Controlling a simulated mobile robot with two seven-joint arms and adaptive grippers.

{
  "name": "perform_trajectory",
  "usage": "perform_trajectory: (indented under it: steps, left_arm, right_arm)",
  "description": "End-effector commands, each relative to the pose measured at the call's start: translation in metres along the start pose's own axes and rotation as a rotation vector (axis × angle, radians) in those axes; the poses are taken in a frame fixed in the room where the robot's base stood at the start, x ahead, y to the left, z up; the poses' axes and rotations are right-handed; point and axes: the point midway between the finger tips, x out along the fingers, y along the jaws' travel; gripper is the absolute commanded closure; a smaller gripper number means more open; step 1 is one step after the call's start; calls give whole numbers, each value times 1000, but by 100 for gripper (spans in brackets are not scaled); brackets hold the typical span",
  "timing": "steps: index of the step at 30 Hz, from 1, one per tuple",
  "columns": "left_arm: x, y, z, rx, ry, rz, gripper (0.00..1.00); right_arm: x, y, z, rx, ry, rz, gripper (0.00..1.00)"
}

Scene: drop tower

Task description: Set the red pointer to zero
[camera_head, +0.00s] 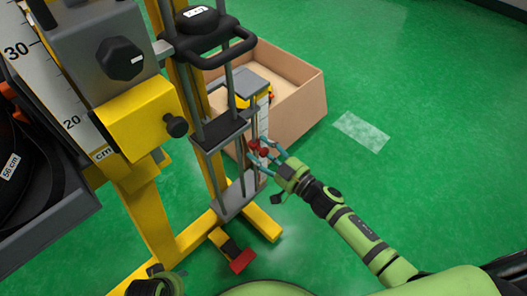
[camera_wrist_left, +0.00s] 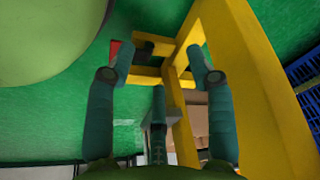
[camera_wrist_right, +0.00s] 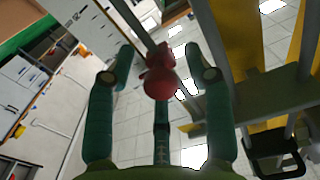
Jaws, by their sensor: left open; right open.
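The red pointer (camera_head: 261,147) sits on a thin upright rod at the right side of the drop tower (camera_head: 183,120). My right gripper (camera_head: 264,153) is open, with its teal fingers around the pointer. In the right wrist view the red pointer (camera_wrist_right: 160,76) with its round knob lies between the open fingers, with a gap on both sides. My left gripper (camera_wrist_left: 164,62) is open and empty in the left wrist view, facing the yellow base frame (camera_wrist_left: 232,70). Its fingers do not show in the head view. The zero mark cannot be made out.
A cardboard-coloured box (camera_head: 302,105) stands behind the tower. A ruler in cm (camera_head: 62,105) and a yellow block with a black knob (camera_head: 142,118) are at the left. A red pedal (camera_head: 242,261) is at the tower's foot.

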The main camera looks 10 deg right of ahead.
Motion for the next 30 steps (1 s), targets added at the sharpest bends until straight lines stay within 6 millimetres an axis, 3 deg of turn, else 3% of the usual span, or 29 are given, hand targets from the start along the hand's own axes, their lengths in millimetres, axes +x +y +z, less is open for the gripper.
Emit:
perform_trajectory:
  steps: [2,3,6,7,14,30]
  left_arm:
    - [0,0,0,0,0,0,46]
    - [0,0,0,0,0,0,46]
    - [0,0,0,0,0,0,46]
    - [0,0,0,0,0,0,46]
    - [-2,0,-1,1,4,0,46]
    - [60,0,31,16,13,0,46]
  right_arm:
    - [0,0,0,0,0,0,48]
    - [0,0,0,0,0,0,56]
    - [0,0,0,0,0,0,96]
    - [0,0,0,0,0,0,100]
    - [0,0,-2,0,0,0,100]
    - [0,0,-42,-1,2,0,100]
